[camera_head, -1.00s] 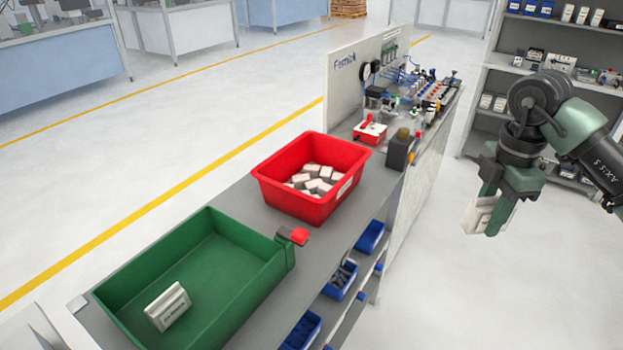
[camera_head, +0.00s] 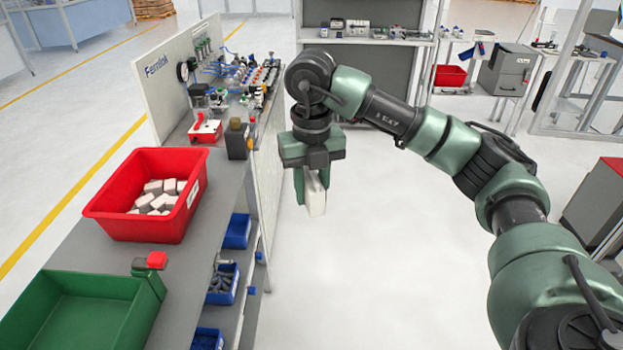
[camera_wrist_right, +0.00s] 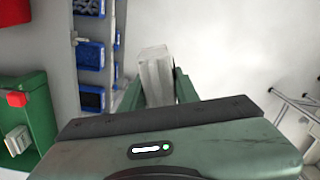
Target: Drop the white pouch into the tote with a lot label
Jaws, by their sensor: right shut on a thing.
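My right gripper (camera_head: 311,190) is shut on a white pouch (camera_head: 316,197) and holds it in the air over the floor, right of the bench. The pouch (camera_wrist_right: 155,77) hangs between the two fingers in the right wrist view. A red tote (camera_head: 132,224) stands on the bench with several pale blocks (camera_head: 158,197) in it. A white label (camera_head: 193,194) is on its right wall; its print is too small to read. A green tote (camera_head: 75,312) stands nearer, cut off by the frame. In the wrist view, a pale labelled item (camera_wrist_right: 17,139) lies in it. My left gripper is not in view.
A red-topped device (camera_head: 152,264) sits at the green tote's corner. A dark bottle-like object (camera_head: 237,140) and a fixture panel (camera_head: 166,72) stand behind the red tote. Blue bins (camera_head: 222,283) sit under the bench top. The floor below the gripper is clear.

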